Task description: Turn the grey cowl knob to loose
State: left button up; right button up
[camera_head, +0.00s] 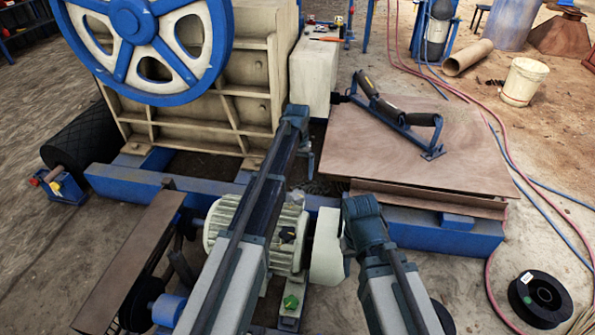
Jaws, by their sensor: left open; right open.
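The ribbed cream motor (262,232) lies low in the middle, partly behind my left arm. A small dark knob-like part (288,235) sits on it; I cannot tell for sure that this is the grey cowl knob. The smooth pale cowl (326,246) is at the motor's right end, beside my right wrist. A green knob (290,302) stands on a pale bracket below the motor. My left gripper (309,168) is open and empty, beyond the motor near the crusher's base. My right gripper (347,264) is open, just right of the cowl, mostly hidden by its wrist.
The crusher's blue flywheel (152,43) and cream body (262,70) stand at the back left. A blue base beam (440,232) runs behind the motor. A brown plate (400,160) carries a roller frame (400,118). A black spool (540,298) and hoses lie right.

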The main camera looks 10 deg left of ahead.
pick_arm(q)
jog(key=shift+r+p, duration=0.8)
jog(key=shift+r, duration=0.6)
pick_arm(e)
jog(key=shift+r, duration=1.4)
